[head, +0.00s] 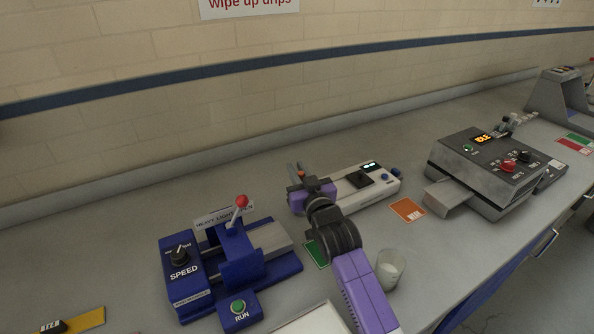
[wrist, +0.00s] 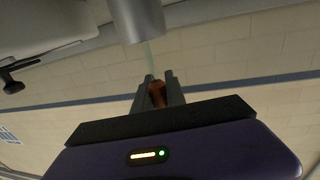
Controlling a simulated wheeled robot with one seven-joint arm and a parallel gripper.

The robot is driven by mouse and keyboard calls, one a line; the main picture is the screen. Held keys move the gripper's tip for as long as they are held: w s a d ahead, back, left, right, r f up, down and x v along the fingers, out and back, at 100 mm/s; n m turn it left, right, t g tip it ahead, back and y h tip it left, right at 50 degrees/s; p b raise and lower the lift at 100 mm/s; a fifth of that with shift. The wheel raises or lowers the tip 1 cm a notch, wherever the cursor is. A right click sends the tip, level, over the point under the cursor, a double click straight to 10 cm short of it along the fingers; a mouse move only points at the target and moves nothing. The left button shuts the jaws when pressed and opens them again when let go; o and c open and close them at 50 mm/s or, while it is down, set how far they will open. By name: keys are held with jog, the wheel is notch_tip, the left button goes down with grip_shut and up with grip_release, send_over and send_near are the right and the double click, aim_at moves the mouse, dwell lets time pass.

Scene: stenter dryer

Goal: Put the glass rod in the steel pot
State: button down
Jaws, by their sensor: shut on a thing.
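My gripper (wrist: 158,90) is shut on the glass rod, with a reddish-brown part between its fingers. The thin, pale green, see-through glass rod (wrist: 148,58) runs from the fingers towards a grey metal cylinder (wrist: 137,16), which looks like the steel pot, at the top of the wrist view. The rod's far end meets or overlaps the cylinder's near edge; I cannot tell whether it is inside. In the head view my gripper (head: 300,174) is beside a white device, with a small orange spot at the fingers. The rod and pot are not clear there.
The white device (head: 376,187) lies close to my gripper. A blue machine with a red-knobbed lever (head: 240,202) stands left. A clear beaker with white contents (head: 390,268) is near my forearm. A grey control box (head: 490,170) stands right.

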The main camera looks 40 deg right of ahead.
jog(key=c, duration=0.9)
grip_release()
jog(key=shift+r, duration=0.15)
jog(key=shift+r+p, duration=2.4)
jog(key=shift+r, duration=0.5)
